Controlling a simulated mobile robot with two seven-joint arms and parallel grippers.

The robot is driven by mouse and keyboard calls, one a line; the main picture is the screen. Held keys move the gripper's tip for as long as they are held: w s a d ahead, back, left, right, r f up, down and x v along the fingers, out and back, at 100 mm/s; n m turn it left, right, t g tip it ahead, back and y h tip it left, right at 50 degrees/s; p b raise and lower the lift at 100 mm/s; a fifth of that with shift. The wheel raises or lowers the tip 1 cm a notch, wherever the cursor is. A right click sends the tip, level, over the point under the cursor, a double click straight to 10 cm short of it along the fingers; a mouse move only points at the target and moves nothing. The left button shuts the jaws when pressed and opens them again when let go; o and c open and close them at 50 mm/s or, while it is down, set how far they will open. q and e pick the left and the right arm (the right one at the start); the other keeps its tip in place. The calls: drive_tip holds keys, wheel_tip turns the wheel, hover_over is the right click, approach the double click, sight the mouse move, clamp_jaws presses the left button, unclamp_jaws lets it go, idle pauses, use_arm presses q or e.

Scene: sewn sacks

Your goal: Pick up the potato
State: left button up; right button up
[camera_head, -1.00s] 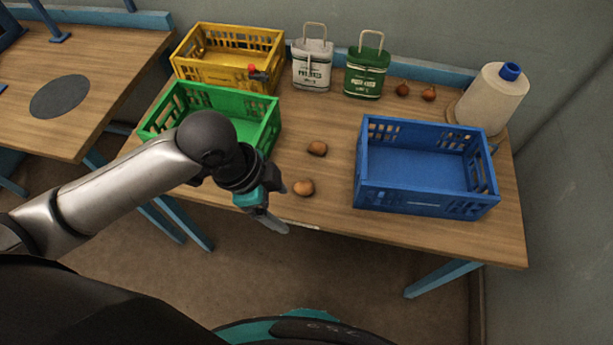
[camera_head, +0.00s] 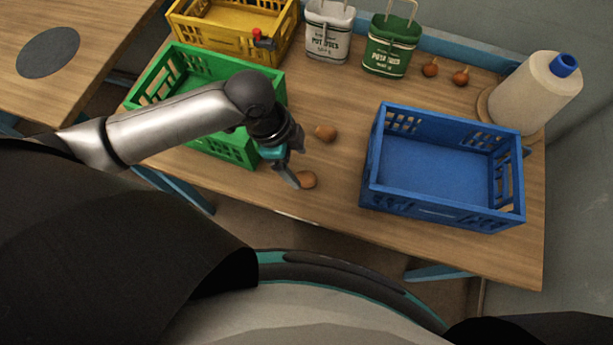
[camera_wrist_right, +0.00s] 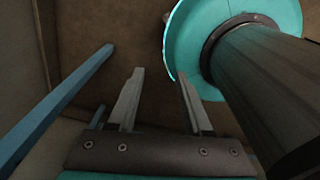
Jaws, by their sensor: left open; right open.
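Two brown potatoes lie on the wooden table between the green and blue crates. The nearer potato (camera_head: 306,180) is close to the front edge, and the farther potato (camera_head: 326,133) is behind it. My left gripper (camera_head: 292,172) is open, pointing down just left of the nearer potato. A finger overlaps its left side in the picture; I cannot tell whether they touch. My right gripper (camera_wrist_right: 158,98) shows in the right wrist view, open and empty, over the floor beside my base.
A green crate (camera_head: 238,150) stands left and a blue crate (camera_head: 440,212) right. Behind are a yellow crate (camera_head: 215,38), a white sack (camera_head: 327,30), a green sack (camera_head: 391,45), two onions (camera_head: 430,69) and a thread cone (camera_head: 530,92). Table between crates is mostly clear.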

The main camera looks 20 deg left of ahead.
sight(303, 176)
use_arm(q)
drive_tip(key=shift+b+x, duration=0.7)
drive_tip(key=shift+x, duration=2.4)
drive_tip(key=shift+s+a, duration=0.15)
drive_tip(key=shift+c, duration=0.3)
clamp_jaws()
